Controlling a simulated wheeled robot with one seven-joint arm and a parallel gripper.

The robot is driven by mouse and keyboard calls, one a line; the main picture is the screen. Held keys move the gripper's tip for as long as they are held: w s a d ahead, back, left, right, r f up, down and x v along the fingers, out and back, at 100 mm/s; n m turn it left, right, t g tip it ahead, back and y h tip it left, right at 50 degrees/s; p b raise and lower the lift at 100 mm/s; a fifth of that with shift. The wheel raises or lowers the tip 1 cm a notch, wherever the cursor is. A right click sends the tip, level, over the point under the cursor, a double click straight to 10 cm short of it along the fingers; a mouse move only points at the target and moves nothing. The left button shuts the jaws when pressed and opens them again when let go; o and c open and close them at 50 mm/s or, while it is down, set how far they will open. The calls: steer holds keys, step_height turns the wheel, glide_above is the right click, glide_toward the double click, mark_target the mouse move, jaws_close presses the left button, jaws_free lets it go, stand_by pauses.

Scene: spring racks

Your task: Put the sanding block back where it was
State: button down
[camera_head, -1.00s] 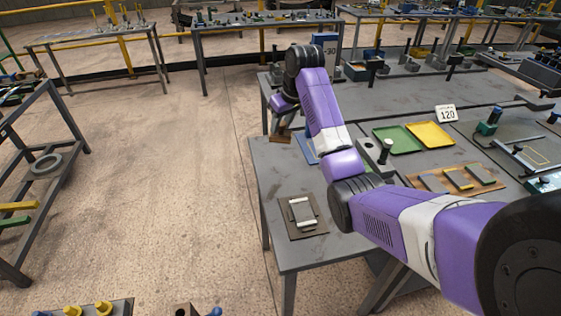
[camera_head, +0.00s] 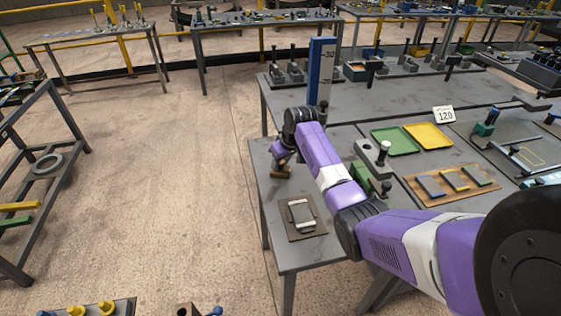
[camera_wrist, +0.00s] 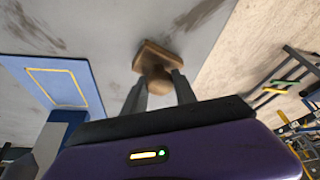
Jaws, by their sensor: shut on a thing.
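The sanding block (camera_wrist: 152,52) is a brown wooden block with a rounded knob. In the wrist view my gripper (camera_wrist: 158,84) is shut on its knob, and the block's far edge shows beyond the fingers against the grey table top. In the head view the block (camera_head: 281,174) is at the near-left part of the table (camera_head: 268,205), under my gripper (camera_head: 283,163). I cannot tell whether it touches the table. A brown board with a grey pad and pale end strips (camera_head: 302,214) lies just nearer on the table.
A tall blue scale post (camera_head: 321,70) stands behind my wrist. A blue plate with a yellow outline (camera_wrist: 65,85) is at left in the wrist view. Green (camera_head: 395,141) and yellow (camera_head: 428,136) trays and a brown board of bars (camera_head: 450,184) lie to the right.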

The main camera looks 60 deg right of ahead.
steer(key=shift+f, duration=0.2)
steer(key=c, duration=1)
jaws_free()
steer(key=shift+r, duration=0.1)
